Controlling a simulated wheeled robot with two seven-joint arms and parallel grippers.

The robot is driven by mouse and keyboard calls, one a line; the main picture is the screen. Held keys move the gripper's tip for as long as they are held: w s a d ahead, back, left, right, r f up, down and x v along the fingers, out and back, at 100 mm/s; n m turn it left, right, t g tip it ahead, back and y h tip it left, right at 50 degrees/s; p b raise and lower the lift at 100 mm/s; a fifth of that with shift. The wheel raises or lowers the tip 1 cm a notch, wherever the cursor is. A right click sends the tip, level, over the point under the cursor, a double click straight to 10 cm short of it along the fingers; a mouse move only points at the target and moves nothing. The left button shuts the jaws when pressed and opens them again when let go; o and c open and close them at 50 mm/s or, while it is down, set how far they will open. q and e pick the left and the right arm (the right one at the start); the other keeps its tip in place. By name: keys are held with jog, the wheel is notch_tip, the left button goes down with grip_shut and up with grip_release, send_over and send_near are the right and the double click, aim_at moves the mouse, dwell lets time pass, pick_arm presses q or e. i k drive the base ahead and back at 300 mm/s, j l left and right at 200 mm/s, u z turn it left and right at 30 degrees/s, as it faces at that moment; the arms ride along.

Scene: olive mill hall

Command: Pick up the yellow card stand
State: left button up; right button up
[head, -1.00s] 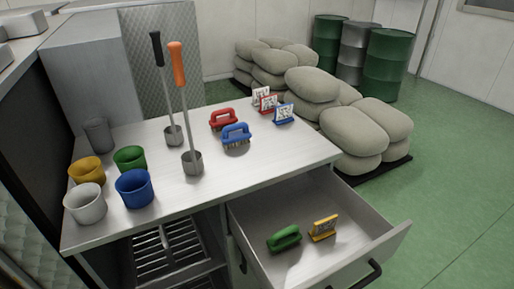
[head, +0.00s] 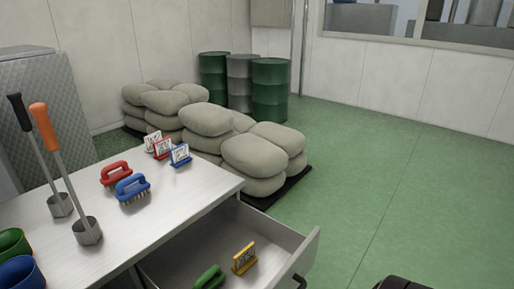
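The yellow card stand (head: 244,259) stands upright in the open drawer (head: 188,246), holding a white card with dark marks. A green brush (head: 209,278) lies to its left in the drawer, cut by the lower picture edge. Neither of my grippers can be made out in the head view. A dark shape at the bottom right edge is too cut off to identify.
The steel table (head: 140,219) holds a red brush (head: 115,173), a blue brush (head: 132,187), several card stands, ladles and cups. Sacks (head: 255,160) on a dark pallet and drums (head: 270,90) stand behind. The green floor (head: 400,190) at right is clear.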

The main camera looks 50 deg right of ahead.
aim_at(246, 259)
jog(key=z, duration=1.65)
